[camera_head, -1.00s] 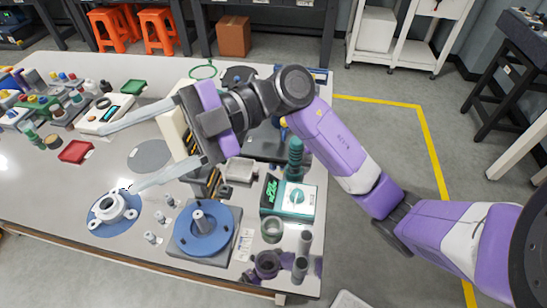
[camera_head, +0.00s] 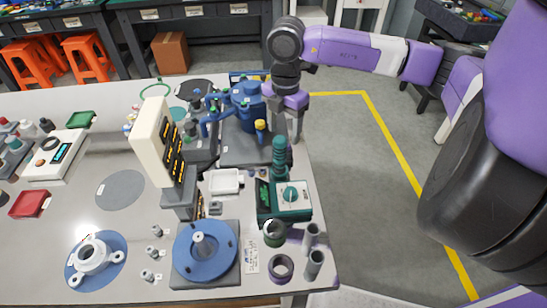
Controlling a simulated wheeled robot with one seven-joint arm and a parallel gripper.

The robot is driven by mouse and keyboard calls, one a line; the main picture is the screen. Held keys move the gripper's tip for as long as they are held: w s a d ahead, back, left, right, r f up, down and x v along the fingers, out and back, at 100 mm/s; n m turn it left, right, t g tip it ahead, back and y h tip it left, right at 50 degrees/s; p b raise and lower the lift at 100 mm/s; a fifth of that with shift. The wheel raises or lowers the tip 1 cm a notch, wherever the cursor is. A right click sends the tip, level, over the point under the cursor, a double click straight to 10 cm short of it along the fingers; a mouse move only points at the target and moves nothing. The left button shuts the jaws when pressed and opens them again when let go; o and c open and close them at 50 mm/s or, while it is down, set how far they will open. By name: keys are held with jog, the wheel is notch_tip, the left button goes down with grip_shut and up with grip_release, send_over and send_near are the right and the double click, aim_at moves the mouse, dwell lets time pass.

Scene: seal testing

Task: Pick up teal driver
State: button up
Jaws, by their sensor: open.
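A teal ridged upright piece (camera_head: 279,153), which looks like the teal driver, stands at the back of a teal box with a dial (camera_head: 291,197), near the table's right edge. Whether it is separate from the box I cannot tell. My gripper (camera_head: 288,130) points down just behind the ridged piece, near the table's right edge. Its jaws are open with nothing seen between them. The ridged piece overlaps the view near the fingertips, and I see no contact.
A cream display tower (camera_head: 152,138) stands left of the box. A blue machine (camera_head: 246,104) is close left of my gripper. Grey cylinders (camera_head: 314,262) and rings (camera_head: 281,267) stand in front. A blue round fixture (camera_head: 205,265) sits front centre. The floor to the right is clear.

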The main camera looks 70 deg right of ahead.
aim_at(280, 149)
jog(key=f, duration=0.4)
jog(key=a+f+p, duration=0.1)
jog(key=f, duration=0.1)
jog(key=shift+w, duration=0.35)
jog(key=shift+f, duration=0.6)
grip_shut()
